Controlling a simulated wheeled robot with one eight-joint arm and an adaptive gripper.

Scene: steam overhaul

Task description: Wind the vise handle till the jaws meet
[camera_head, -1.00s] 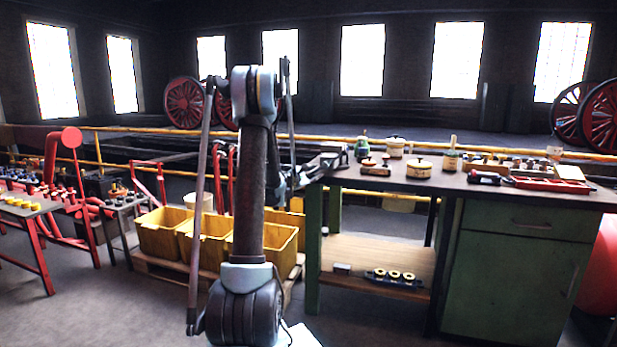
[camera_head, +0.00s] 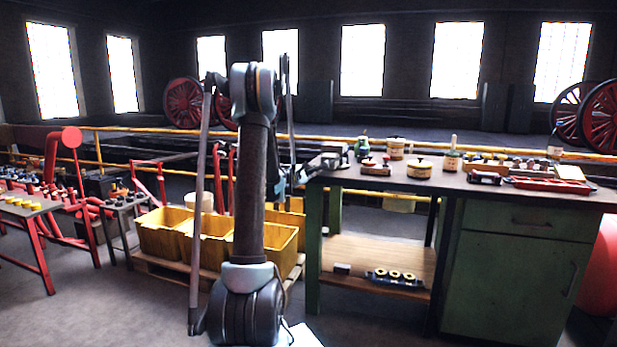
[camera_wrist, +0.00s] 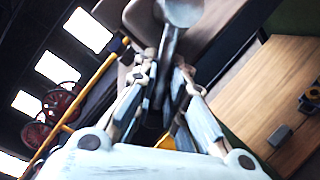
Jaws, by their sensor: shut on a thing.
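The grey vise (camera_head: 334,154) sits on the left end of the workbench, small in the head view. In the wrist view, the vise handle (camera_wrist: 178,14) is a grey metal bar with a rounded end. My gripper (camera_wrist: 165,75) is shut on the handle, with a finger on each side of it. The vise body (camera_wrist: 128,14) shows partly behind the fingers. The gap between the jaws cannot be made out.
The green workbench (camera_head: 525,250) carries tins, a red tray (camera_head: 548,185) and small parts. Its wooden lower shelf (camera_head: 350,255) holds a rack with yellow rings. Yellow bins (camera_head: 163,232) stand on a pallet left of the bench. Open floor lies in front.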

